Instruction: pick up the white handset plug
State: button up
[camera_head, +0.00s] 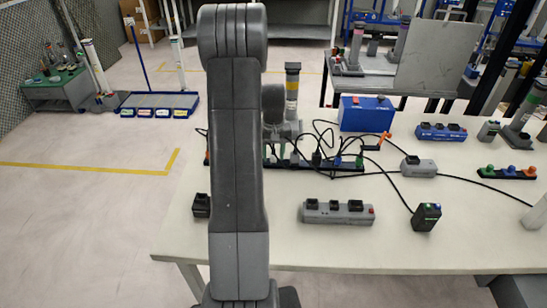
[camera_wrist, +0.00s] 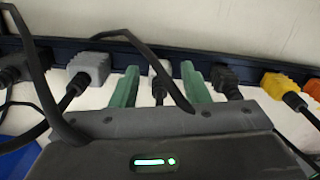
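The white handset plug (camera_wrist: 164,67) sits in a dark power strip (camera_wrist: 57,55) in the wrist view. My gripper (camera_wrist: 159,74) is open, with one green finger on each side of the plug. I cannot tell whether either finger touches it. A black cable crosses in front of the plug and hides part of it. In the head view the strip (camera_head: 345,170) lies on the table behind my arm. My gripper shows there only partly beside my arm, and I cannot make out the white plug for sure.
A grey plug (camera_wrist: 90,66) and a black plug (camera_wrist: 226,77) flank the fingers closely. A yellow plug (camera_wrist: 280,83) is farther right. Loose black cables cross the table (camera_head: 270,244). A grey multi-socket block (camera_head: 338,212) and a black adapter (camera_head: 426,217) stand nearer the front edge.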

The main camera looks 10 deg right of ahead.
grip_shut()
jog(key=shift+r, duration=0.1)
